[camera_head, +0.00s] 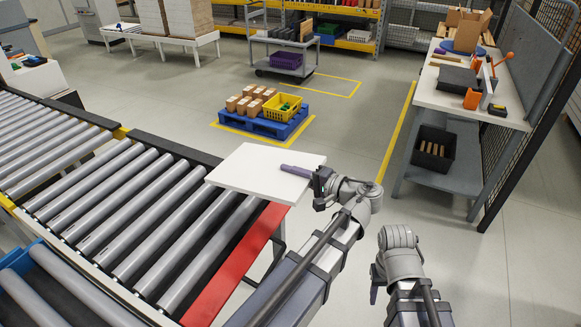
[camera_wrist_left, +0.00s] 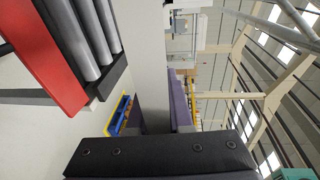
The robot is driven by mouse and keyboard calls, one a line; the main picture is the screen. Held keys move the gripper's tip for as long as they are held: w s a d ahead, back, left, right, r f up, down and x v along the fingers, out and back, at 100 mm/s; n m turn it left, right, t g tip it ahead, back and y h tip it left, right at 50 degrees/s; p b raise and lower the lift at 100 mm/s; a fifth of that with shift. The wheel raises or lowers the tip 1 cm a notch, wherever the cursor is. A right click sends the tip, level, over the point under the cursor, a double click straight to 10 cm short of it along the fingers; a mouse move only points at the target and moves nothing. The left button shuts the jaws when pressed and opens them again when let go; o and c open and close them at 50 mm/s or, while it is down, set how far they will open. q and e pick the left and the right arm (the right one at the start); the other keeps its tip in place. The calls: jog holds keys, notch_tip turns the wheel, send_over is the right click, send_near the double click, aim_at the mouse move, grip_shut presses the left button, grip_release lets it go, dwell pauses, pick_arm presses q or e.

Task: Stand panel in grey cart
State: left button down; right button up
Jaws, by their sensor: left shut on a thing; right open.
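A flat white panel (camera_head: 262,172) lies level over the right end of the roller conveyor; I cannot tell if it touches the rollers. My left gripper (camera_head: 300,172) is shut on the panel's right side. In the left wrist view a dark finger with bolts (camera_wrist_left: 160,155) fills the bottom, and a pale surface beside it (camera_wrist_left: 148,60) seems to be the panel. My right gripper (camera_head: 374,285) is open and empty, low at the front right, partly hidden by its wrist. A grey cart (camera_head: 265,40) stands at the back middle, with a purple crate (camera_head: 286,61) on its lower shelf.
The roller conveyor (camera_head: 130,210) with a red end rail (camera_head: 235,275) fills the left. A blue pallet (camera_head: 265,124) with boxes and a yellow crate (camera_head: 282,107) stands beyond the panel. A workbench (camera_head: 455,100) stands at right. Floor is clear between pallet and workbench.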

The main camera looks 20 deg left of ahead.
pick_arm(q)
jog(key=shift+r+g+h+p, duration=0.25)
jog(key=shift+r+h+p, duration=0.3)
jog(key=shift+h+p, duration=1.25)
jog(key=shift+r+g+h+p, duration=0.2)
jog(key=shift+r+h+p, duration=0.3)
jog(key=shift+p, duration=2.5)
jog(key=shift+r+g+h+p, duration=0.25)
jog(key=shift+r+h+p, duration=0.6)
jog(key=shift+p, duration=1.55)
jog(key=h+p, duration=0.2)
jog(key=r+g+h+p, duration=0.1)
jog(key=h+p, duration=0.1)
jog(key=p, duration=0.1)
jog(key=h+p, duration=0.2)
jog(key=p, duration=0.1)
jog(key=shift+a+r, duration=0.1)
jog(key=shift+r, duration=0.15)
jog(key=shift+r+g+h+p, duration=0.1)
jog(key=shift+g+h+p, duration=0.2)
jog(key=shift+h+p, duration=0.55)
jog(key=shift+h+b, duration=0.3)
